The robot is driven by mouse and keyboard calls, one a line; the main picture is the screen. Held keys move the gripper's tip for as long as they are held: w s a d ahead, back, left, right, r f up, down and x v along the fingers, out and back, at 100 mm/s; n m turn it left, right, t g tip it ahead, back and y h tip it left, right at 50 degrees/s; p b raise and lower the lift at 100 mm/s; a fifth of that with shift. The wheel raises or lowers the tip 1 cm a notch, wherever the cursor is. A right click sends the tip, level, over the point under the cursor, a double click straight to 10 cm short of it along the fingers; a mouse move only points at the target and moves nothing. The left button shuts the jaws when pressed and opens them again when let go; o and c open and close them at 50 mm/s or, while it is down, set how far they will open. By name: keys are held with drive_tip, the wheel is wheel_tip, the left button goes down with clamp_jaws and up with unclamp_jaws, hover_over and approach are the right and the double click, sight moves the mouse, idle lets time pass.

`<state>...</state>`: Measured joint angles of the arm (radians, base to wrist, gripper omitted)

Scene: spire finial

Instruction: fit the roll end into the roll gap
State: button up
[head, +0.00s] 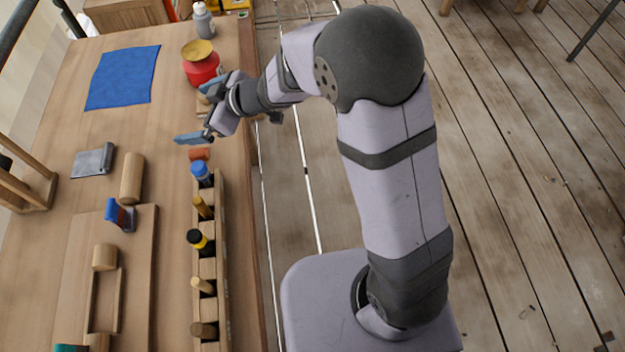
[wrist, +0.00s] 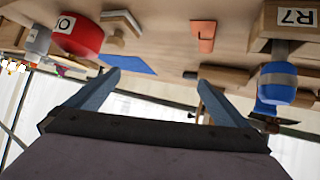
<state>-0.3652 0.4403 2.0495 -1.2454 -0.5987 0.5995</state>
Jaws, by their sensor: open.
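The roll end seems to be the loose pale wooden cylinder (head: 131,178), lying on its side on the bench, apart from my gripper. The roll gap seems to be the shallow recess (head: 103,302) in the wooden board, between a short wooden roll piece (head: 105,257) and another at the picture's bottom edge (head: 97,343). My gripper (head: 202,111) is open and empty, above the bench's right side, to the upper right of the cylinder. Its two blue-grey fingers stand wide apart in the wrist view (wrist: 157,82). I cannot tell the cylinder for sure in the wrist view.
A wooden rack (head: 222,265) with several bottles and handles runs along the bench's right edge. A red scale (head: 202,66) stands behind my gripper. The middle between cloths is clear.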

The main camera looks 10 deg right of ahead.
drive_tip(key=w+d+m+t+h, duration=0.3)
drive_tip(key=d+m+h, duration=0.2)
drive_tip(key=d, duration=0.9)
drive_tip(key=s+d+f+m+g+h, duration=0.2)
drive_tip(key=s+d+m+h, duration=0.25)
drive_tip(key=d, duration=0.85)
drive_tip(key=s+d+f+m+g, duration=0.1)
drive_tip(key=s+d+m+g, duration=0.1)
drive_tip(key=s, duration=0.8)
drive_tip(key=s+d+f+m+g, duration=0.2)
drive_tip(key=s+g, duration=0.2)
drive_tip(key=s, duration=0.7)
drive_tip(key=shift+d+f+h, duration=0.2)
drive_tip(key=shift+d+h, duration=0.1)
drive_tip(key=shift+h, duration=0.05)
drive_tip(key=shift+s+m+g, duration=0.25)
drive_tip(key=shift+g, duration=0.05)
drive_tip(key=shift+c, duration=0.9)
drive_tip(key=c, duration=0.9)
drive_tip(key=shift+c, duration=0.2)
